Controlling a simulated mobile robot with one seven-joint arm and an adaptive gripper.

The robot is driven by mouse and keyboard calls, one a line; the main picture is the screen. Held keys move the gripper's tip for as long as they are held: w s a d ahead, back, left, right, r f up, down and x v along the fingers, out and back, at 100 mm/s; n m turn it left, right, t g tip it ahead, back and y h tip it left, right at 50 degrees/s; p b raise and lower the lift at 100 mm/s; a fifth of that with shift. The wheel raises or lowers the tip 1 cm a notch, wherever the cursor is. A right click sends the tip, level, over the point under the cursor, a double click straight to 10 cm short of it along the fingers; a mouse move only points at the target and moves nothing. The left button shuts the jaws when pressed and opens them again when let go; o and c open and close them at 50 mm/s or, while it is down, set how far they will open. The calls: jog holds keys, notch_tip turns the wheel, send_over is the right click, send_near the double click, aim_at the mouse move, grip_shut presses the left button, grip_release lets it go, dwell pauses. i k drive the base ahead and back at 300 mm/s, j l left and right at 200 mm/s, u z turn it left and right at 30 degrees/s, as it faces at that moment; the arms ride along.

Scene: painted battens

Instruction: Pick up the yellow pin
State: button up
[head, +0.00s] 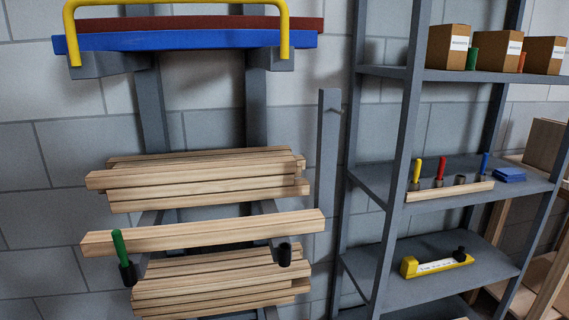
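The yellow pin (416,170) stands upright at the left end of a row on the middle shelf of the grey rack at right. Its lower end sits in a small dark socket (414,186) behind a pale wooden strip (450,191). A red pin (440,169) stands just to its right, and a blue pin (484,163) is farther right. Between the red and blue pins is a socket (460,180) with no pin showing. My gripper is not in view.
The rack's front upright (402,150) stands just left of the yellow pin. A blue stack (509,175) lies right of the row. Boxes (448,47) stand above; a yellow tool (436,263) lies below. Timber battens (205,234) and a green pin (119,246) are at left.

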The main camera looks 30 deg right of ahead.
aim_at(418, 162)
jog(key=z, duration=1.55)
jog(key=k, duration=0.05)
